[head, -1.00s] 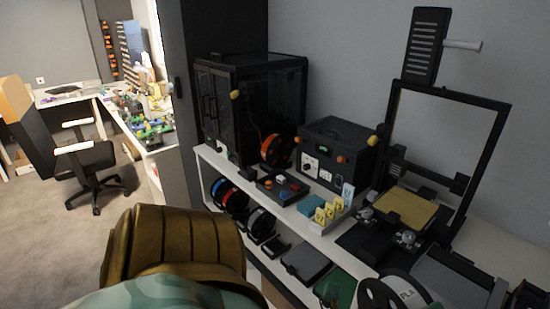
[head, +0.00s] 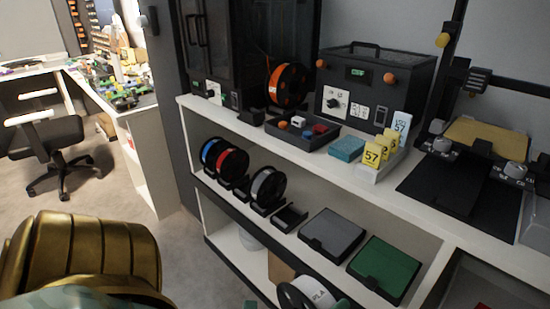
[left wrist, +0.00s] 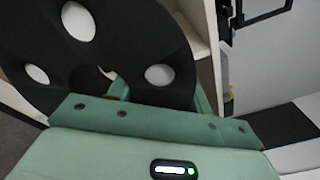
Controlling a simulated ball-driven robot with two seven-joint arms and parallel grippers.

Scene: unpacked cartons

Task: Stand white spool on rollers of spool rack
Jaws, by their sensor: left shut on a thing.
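The white spool (head: 319,293), with a black flange and "PLA" lettering, shows at the bottom edge of the head view, partly cut off. In the left wrist view its black flange (left wrist: 130,45) with pale round holes fills the upper left. My green left gripper (left wrist: 160,98) is shut on the spool; its fingertips are partly hidden by the flange. The spool rack is on the middle shelf: blue, red (head: 232,165) and grey (head: 268,186) spools stand upright on it, and an empty black cradle (head: 290,217) sits right of the grey one. My right gripper is not in view.
A dark grey box (head: 332,234) and a green box (head: 385,268) lie right of the empty cradle. The white upper shelf (head: 235,118) overhangs the rack and carries an orange spool (head: 287,85), a tray (head: 302,130) and yellow tags.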

